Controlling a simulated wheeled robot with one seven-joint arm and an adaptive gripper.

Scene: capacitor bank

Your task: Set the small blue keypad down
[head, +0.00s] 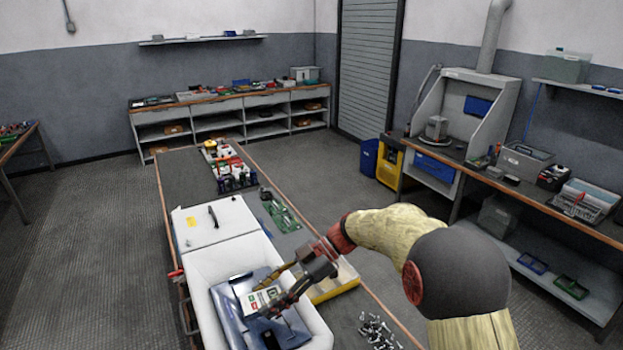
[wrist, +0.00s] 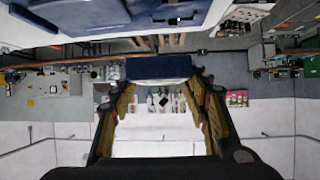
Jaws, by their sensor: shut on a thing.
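My gripper (head: 268,296) is shut on the small blue keypad. In the wrist view the keypad (wrist: 160,67) is a dark blue block across the two fingertips (wrist: 161,84), seen edge-on, its face turned away. In the head view the fingers hang above a large blue case in the white tub. A pale panel with red and green marks (head: 262,300) shows between the fingers there; I cannot tell whether it belongs to the keypad or the case. Whether the keypad touches anything below is unclear.
The blue case (head: 231,318) fills much of the white tub (head: 199,276) on the long bench. Behind it is a white lid-like surface (head: 213,222) with a black handle. A green circuit board (head: 282,215), a yellow-edged tray (head: 340,284) and loose bolts (head: 377,330) lie to the right.

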